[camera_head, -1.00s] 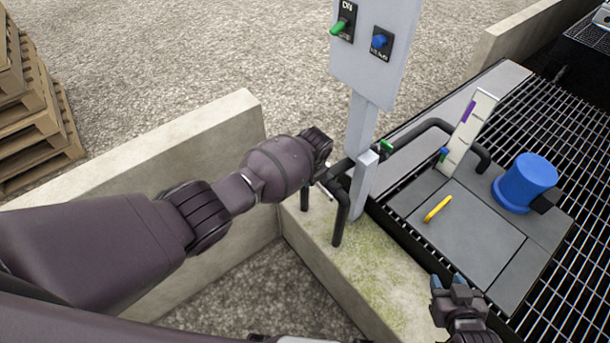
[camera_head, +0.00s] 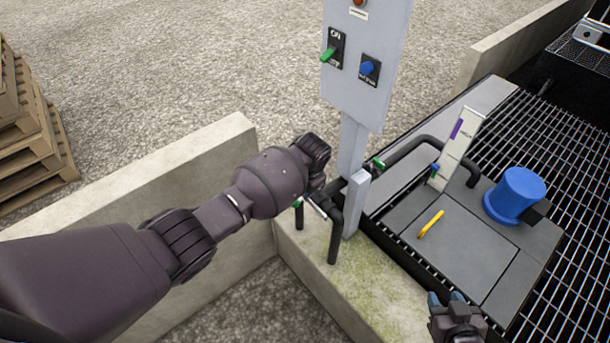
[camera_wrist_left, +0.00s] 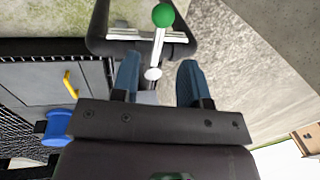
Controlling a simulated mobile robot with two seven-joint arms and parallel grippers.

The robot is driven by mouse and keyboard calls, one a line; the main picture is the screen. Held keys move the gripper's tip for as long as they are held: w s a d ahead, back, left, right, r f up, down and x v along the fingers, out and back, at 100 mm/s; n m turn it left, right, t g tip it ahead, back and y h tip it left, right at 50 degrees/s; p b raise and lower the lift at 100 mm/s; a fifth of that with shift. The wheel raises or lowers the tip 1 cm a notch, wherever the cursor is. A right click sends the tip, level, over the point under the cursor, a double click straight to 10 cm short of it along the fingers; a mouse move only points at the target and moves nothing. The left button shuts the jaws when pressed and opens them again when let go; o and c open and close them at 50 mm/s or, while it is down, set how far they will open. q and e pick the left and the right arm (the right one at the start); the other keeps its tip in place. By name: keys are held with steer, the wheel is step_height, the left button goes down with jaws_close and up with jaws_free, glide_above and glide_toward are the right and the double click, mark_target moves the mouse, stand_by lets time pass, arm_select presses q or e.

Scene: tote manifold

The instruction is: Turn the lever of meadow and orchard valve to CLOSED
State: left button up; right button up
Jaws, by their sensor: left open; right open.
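A valve lever (camera_wrist_left: 160,42), a pale metal bar with a green ball knob, shows in the left wrist view. My open left gripper (camera_wrist_left: 158,62) has its blue fingers on either side of the lever's white-tipped end, with no visible grip on it. In the head view the left fingers are hidden by my wrist, beside black pipes (camera_head: 335,225). A green knob (camera_head: 298,204) shows below that wrist, and another green handle (camera_head: 377,163) is on the pipe behind the post. I cannot tell which valve is meadow or orchard. My right gripper (camera_head: 446,298) is open and empty.
A grey control box (camera_head: 361,100) with a green switch (camera_head: 328,55) and blue knob (camera_head: 368,67) stands behind the pipes. A white gauge board (camera_head: 452,150), yellow handle (camera_head: 431,223) and blue cylinder (camera_head: 515,195) are at right. Concrete walls (camera_head: 150,190) border my left arm.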

arm_select(q)
steer(key=r, duration=0.4)
steer(key=shift+s+d+r, duration=0.1)
steer(key=shift+s+d, duration=0.2)
stand_by(0.3)
